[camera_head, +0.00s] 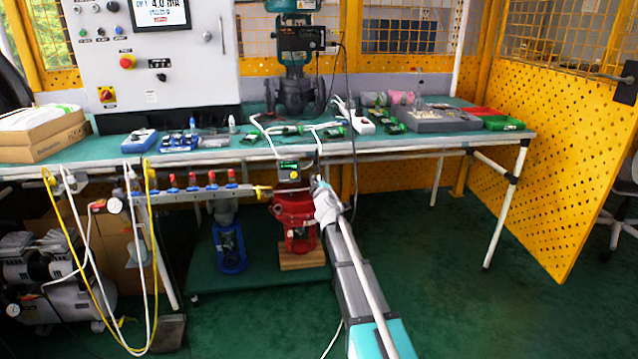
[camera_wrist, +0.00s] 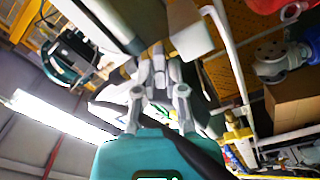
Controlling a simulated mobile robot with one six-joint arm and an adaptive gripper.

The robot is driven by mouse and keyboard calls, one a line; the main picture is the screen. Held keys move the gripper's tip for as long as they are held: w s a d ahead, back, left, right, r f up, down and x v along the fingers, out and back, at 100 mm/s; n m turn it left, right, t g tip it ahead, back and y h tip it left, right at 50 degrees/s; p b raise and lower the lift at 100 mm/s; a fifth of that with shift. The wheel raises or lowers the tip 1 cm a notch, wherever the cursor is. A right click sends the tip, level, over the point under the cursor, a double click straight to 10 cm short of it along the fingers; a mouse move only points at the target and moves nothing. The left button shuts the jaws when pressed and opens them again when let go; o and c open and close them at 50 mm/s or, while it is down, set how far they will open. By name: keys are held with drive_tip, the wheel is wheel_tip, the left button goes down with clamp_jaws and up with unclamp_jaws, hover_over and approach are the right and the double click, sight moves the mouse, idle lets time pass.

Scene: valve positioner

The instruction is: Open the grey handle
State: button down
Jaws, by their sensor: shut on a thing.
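My gripper (camera_head: 319,184) reaches forward to the right side of the red valve body (camera_head: 294,210), just below the table's front edge. In the wrist view my gripper (camera_wrist: 156,52) has its fingers close together, shut on a part that looks like the grey handle. The fingers cover most of that handle, so its exact angle cannot be told. A small box with a green display and a yellow dot (camera_head: 290,171) sits above the red valve, left of my gripper.
The green worktable (camera_head: 400,147) with parts and a grey tray (camera_head: 436,120) is above and behind. A manifold with red knobs (camera_head: 193,180) and hoses is at left. A blue valve (camera_head: 230,247) stands lower left. Open floor (camera_head: 460,280) lies right.

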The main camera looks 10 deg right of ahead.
drive_tip(key=shift+m, duration=0.3)
drive_tip(key=m, duration=1.1)
idle(0.4)
drive_tip(key=shift+m, duration=0.3)
drive_tip(key=c, duration=0.7)
unclamp_jaws()
drive_tip(key=shift+s, duration=0.1)
drive_tip(key=s, duration=1.1)
drive_tip(key=shift+s, duration=0.4)
